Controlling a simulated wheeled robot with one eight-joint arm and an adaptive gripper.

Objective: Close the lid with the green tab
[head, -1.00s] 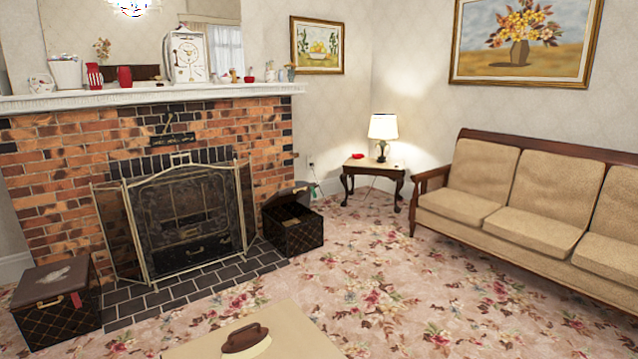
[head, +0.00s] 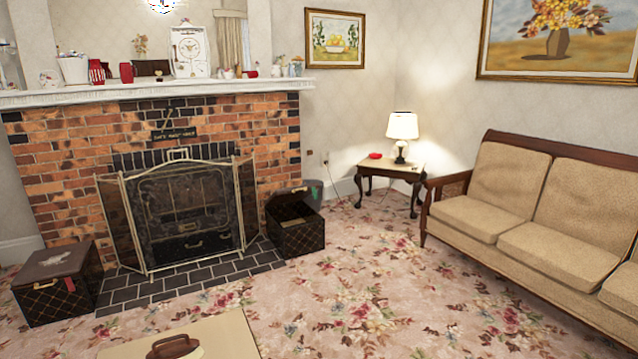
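The open box (head: 298,236) stands right of the fireplace. It is dark brown with a crossed-line pattern. Its lid (head: 292,196) is raised, tilted back at the rear, and the inside partly shows. A small green tab (head: 314,192) shows at the lid's right end. A second, similar box (head: 57,300) stands at the left with its lid (head: 55,262) shut. A red tab (head: 70,284) hangs at its front edge. My gripper is not in view.
A black and brass fire screen (head: 190,215) stands between the boxes on dark hearth tiles (head: 180,283). A pale flat surface with a brown handle-like object (head: 174,346) is at the bottom edge. A side table (head: 390,172) and sofa (head: 540,220) stand right. Flowered carpet (head: 370,290) lies clear between.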

